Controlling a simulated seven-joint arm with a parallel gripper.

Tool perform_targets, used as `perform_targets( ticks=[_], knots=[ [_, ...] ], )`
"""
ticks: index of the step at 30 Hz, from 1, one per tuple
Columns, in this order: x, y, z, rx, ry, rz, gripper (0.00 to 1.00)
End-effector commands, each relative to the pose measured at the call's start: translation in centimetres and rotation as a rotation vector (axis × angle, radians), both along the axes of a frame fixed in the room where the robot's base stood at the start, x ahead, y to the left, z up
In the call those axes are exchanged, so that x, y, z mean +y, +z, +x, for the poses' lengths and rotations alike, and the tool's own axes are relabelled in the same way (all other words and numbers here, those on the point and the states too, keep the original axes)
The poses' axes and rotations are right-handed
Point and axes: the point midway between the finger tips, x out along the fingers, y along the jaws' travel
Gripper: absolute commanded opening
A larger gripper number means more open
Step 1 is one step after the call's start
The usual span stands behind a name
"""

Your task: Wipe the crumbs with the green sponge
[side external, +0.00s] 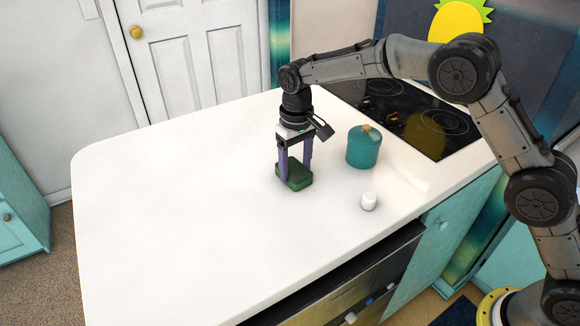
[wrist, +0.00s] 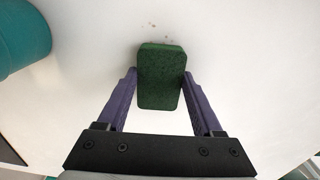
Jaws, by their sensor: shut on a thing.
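The green sponge (side external: 295,176) is a dark green block on the white counter in the side external view. It also shows in the wrist view (wrist: 160,78), upright between the purple fingers. My gripper (side external: 296,172) points down and is shut on the sponge, with one finger on each side. In the wrist view the fingertips (wrist: 160,80) press its left and right sides. Crumbs (wrist: 152,38) show as a few small dark specks on the counter just past the sponge's far end. I cannot make out the crumbs in the side external view.
A teal lidded pot (side external: 363,147) stands on the counter right of my gripper; it also shows at the wrist view's upper left (wrist: 20,38). A small white cup (side external: 368,201) stands nearer the front edge. A black cooktop (side external: 400,115) lies behind. The counter's left side (side external: 160,200) is clear.

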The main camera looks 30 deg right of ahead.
Motion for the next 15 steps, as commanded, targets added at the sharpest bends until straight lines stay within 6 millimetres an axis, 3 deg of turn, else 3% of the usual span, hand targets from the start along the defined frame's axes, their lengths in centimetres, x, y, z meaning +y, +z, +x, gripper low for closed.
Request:
perform_targets(
  ticks=[15],
  knots=[
    [0.1,-0.2,-5.1,0.012,0.001,-0.002,0.23]
  ],
)
